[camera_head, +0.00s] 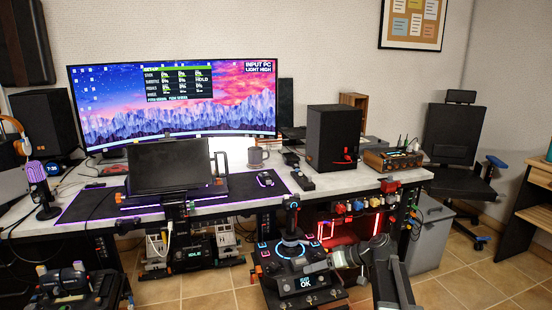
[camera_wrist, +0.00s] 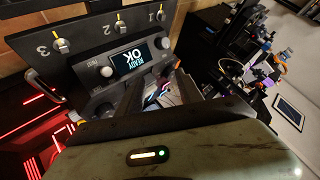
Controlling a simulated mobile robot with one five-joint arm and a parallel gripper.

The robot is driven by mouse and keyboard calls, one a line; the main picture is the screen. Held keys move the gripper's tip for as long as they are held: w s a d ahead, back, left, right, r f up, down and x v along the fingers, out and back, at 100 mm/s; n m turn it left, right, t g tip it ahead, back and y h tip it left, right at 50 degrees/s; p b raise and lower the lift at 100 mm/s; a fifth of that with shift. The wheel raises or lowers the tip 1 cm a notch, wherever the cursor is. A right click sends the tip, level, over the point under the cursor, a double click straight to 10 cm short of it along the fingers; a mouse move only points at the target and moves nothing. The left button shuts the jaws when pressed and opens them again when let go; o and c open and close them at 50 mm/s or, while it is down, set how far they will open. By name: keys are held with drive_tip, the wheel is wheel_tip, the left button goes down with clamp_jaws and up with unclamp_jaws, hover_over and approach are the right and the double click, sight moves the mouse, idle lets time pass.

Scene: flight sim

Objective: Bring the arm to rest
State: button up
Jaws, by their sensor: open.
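My arm (camera_head: 388,268) rises from the lower right in the head view. It bends left, low in front of the desk. My gripper (camera_head: 318,266) is at its end, beside the black joystick unit (camera_head: 285,262) with a small lit screen reading "READY OK". In the wrist view my gripper (camera_wrist: 163,92) points towards the unit's panel, and the same screen (camera_wrist: 130,60) shows rotated, close to the fingers. The jaws are open and I see nothing held. Whether a finger touches the unit I cannot tell. The wrist housing hides the lower part of that view.
A throttle unit (camera_head: 72,288) stands at lower left. A grey bin (camera_head: 430,236) and a chair (camera_head: 455,135) stand right. Tiled floor is clear at lower right.

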drive_tip(key=s+a+f+g+h, duration=0.2)
drive_tip(key=s+a+f, duration=0.15)
drive_tip(key=s, duration=0.25)
drive_tip(key=s+a+f+g+h, duration=0.1)
drive_tip(key=s+a+f+h, duration=0.25)
drive_tip(key=s, duration=0.25)
drive_tip(key=s+d+f+m+h, duration=0.35)
drive_tip(key=s+d, duration=0.25)
drive_tip(key=d, duration=0.4)
wheel_tip(320, 180, up, 32)
drive_tip(key=m+g+p, duration=0.1)
drive_tip(key=m+p, duration=0.1)
drive_tip(key=p, duration=2.9)
drive_tip(key=shift+w+h, duration=0.2)
drive_tip(key=shift+h, duration=0.2)
